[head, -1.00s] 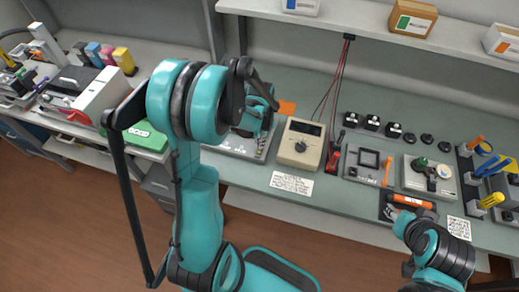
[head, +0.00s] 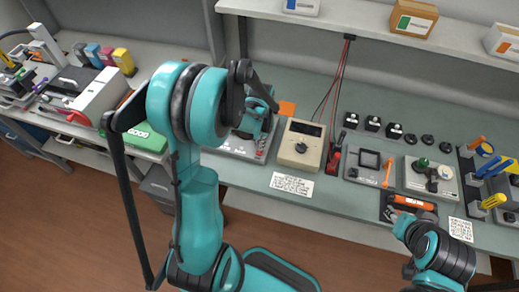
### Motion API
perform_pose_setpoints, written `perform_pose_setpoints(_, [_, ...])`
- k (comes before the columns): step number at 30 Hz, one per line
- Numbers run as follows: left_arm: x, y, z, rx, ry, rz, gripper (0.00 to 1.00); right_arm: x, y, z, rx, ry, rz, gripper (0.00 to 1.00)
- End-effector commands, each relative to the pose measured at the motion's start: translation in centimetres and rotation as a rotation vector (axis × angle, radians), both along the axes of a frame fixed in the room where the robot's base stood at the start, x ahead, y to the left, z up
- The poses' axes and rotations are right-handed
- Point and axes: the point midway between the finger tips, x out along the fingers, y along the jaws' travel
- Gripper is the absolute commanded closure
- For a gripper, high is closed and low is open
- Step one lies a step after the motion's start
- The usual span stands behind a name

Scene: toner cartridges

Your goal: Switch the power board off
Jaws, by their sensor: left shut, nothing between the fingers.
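My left gripper (head: 262,118) is over the bench, just left of the beige meter, with its fingers pointing down and away. It looks shut and empty, though my own arm covers part of it. Under it lies a grey board (head: 240,149), which seems to be the power board. Only its front and right edges show. The gripper and arm hide its switch, so I cannot tell the switch's position or whether the fingers touch it. My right gripper (head: 393,212) is low at the bench's front right, beside an orange and black tool; its fingers are too small to read.
A beige meter (head: 300,143) with red and black leads stands right of the board. Black knobs, small fixtures and a green-knobbed device (head: 430,175) fill the right side. A shelf (head: 350,24) overhangs the back.

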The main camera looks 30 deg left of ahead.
Motion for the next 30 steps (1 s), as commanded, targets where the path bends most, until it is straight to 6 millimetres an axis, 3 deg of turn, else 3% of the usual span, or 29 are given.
perform_pose_setpoints(21, [0.0,0.0,6.3,0.0,0.0,0.0,1.0,0.0,0.0,4.5,0.0,0.0,0.0,0.6])
perform_pose_setpoints(30, [0.0,0.0,6.5,0.0,0.0,0.0,1.0,0.0,0.0,4.6,0.0,0.0,0.0,0.6])
